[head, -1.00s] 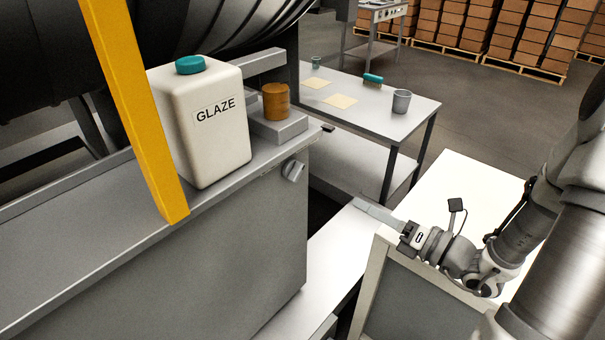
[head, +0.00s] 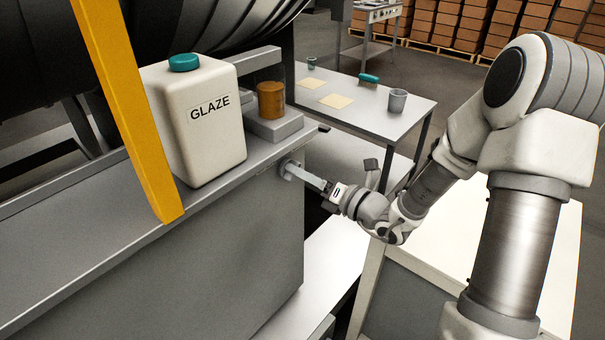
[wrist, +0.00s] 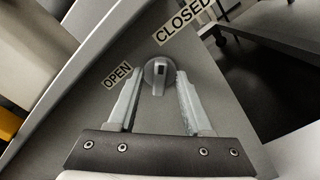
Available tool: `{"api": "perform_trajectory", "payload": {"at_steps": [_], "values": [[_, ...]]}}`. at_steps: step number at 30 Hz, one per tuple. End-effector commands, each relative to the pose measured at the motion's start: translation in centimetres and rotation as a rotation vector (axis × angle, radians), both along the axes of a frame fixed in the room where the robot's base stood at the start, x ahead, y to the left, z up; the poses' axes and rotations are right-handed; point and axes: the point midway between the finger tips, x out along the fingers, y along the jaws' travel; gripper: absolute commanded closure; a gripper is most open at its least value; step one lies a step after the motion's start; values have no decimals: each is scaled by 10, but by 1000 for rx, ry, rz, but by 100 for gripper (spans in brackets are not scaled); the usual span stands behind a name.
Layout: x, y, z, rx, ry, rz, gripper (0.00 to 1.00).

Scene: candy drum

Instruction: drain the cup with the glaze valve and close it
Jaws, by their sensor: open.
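The glaze valve is a round grey knob (wrist: 157,76) on the cabinet's end panel. In the wrist view, the OPEN label (wrist: 118,75) is to its left and the CLOSED label (wrist: 183,20) to its upper right. My gripper (wrist: 160,80) is open, one finger on each side of the knob; contact is unclear. In the head view my gripper (head: 288,169) largely hides the knob. The orange-brown cup (head: 271,99) stands upright on a grey block above the panel; its fill level is unclear.
A white GLAZE jug (head: 200,125) with a teal cap stands left of the cup. A yellow post (head: 125,110) rises in front of it.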

Motion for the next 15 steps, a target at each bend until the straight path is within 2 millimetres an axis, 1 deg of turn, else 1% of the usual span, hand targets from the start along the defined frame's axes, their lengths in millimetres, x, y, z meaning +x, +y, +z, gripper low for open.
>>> {"api": "perform_trajectory", "payload": {"at_steps": [6, 8, 12, 15], "values": [[0, 0, 0, 0, 0, 0, 50], [0, 0, 0, 0, 0, 0, 59], [0, 0, 0, 0, 0, 0, 84], [0, 0, 0, 0, 0, 0, 100]]}}
